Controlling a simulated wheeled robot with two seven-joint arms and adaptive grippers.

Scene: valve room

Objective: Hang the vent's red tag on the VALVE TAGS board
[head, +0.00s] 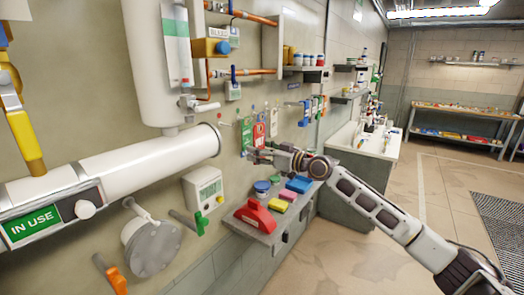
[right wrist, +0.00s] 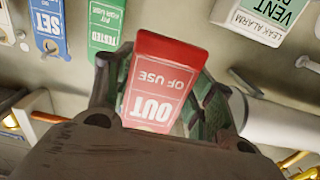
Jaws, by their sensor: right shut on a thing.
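My right gripper (head: 254,155) reaches in from the right to the wall. In the right wrist view its fingers (right wrist: 160,100) are shut on a red tag (right wrist: 160,80) reading OUT OF USE, upside down in the picture. A red tag (head: 259,133) shows just above the gripper in the head view, beside a green tag (head: 247,133). Blue SET (right wrist: 47,28) and green TESTED (right wrist: 108,25) tags hang on the wall in the right wrist view. No VALVE TAGS lettering is readable, so I cannot tell the board's extent. My left gripper is out of view.
A wall shelf (head: 262,228) below the gripper holds a red item (head: 256,216) and coloured boxes. A white pipe (head: 140,165) with an IN USE sign projects at left. A LEAK ALARM VENT label (right wrist: 270,15) shows in the right wrist view. Open floor lies at right.

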